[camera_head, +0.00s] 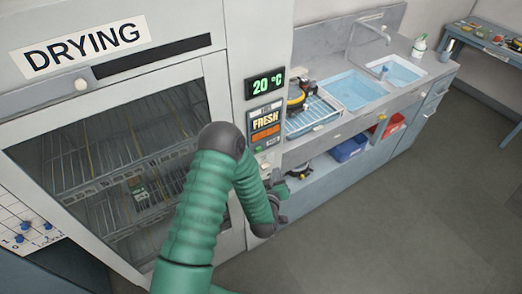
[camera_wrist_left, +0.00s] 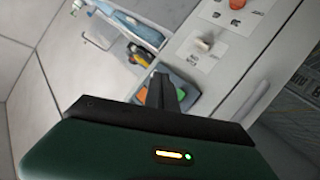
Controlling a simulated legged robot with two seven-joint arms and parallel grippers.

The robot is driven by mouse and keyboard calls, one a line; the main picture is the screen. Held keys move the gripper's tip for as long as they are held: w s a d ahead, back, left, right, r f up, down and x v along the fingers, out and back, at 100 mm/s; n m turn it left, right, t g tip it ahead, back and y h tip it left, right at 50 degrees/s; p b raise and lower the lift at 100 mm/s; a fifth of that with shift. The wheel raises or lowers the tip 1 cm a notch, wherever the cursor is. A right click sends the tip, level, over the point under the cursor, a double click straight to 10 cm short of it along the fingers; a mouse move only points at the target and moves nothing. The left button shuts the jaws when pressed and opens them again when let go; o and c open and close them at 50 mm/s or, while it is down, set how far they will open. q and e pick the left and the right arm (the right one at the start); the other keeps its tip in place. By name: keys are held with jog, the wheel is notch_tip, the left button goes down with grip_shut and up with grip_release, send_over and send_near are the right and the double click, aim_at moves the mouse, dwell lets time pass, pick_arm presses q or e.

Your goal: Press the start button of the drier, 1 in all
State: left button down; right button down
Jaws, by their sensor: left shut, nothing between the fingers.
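The drier (camera_head: 260,40) is a tall light-grey cabinet labelled DRYING, with a glass door, at the left of the head view. Its control panel (camera_head: 265,125) carries a FRESH label and an orange field, under a green 20 °C display (camera_head: 265,85). A small green button (camera_head: 258,149) shows low on the panel. My left gripper (camera_head: 273,182) is just below the panel, partly hidden by my forearm. In the left wrist view its fingers (camera_wrist_left: 162,92) are shut and empty, in front of a panel with orange and green patches (camera_wrist_left: 190,90). I cannot tell whether they touch it.
A sink bench (camera_head: 345,125) with blue-tinted basins and a drying rack stands right of the drier. Blue (camera_head: 350,147) and red (camera_head: 391,124) bins sit on its lower shelf. The floor (camera_head: 400,220) in front is clear. A side table (camera_head: 490,38) stands at the far right.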

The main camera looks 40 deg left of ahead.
aim_at(258, 149)
pick_arm(q)
jog(key=w+a, duration=0.3)
jog(key=a, duration=0.5)
jog(key=shift+w+f+b, duration=0.15)
jog(key=shift+w+b, duration=0.15)
dwell(1.6)
jog(key=shift+a, duration=0.3)
